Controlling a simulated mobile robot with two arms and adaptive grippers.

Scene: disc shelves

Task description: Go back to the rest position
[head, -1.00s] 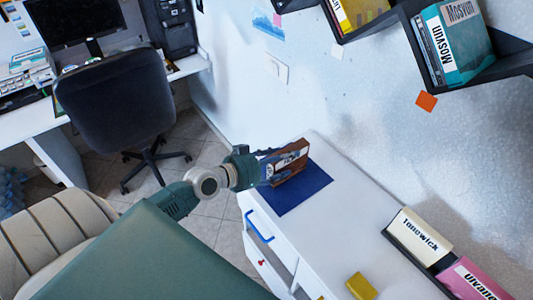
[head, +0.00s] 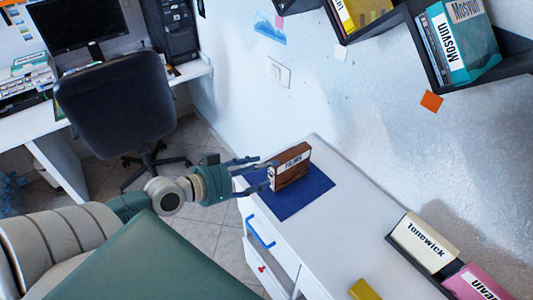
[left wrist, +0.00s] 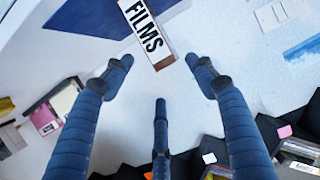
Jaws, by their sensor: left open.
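My left gripper (head: 252,174) is open in the head view, just left of a brown box (head: 291,167) with a white label. The box stands upright on a dark blue mat (head: 313,197) on the white cabinet top. In the left wrist view the fingers of my left gripper (left wrist: 162,75) are spread wide. The box's label, reading "FILMS" (left wrist: 146,28), lies beyond and between the fingertips, with nothing held. My right gripper is not in view.
The white cabinet (head: 345,215) has drawers with blue and red handles. A yellow block (head: 364,290) and a "Tonewick" case (head: 425,241) are nearer. Dark wall shelves (head: 508,63) hold cases at upper right. An office chair (head: 117,103) and desk stand at left.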

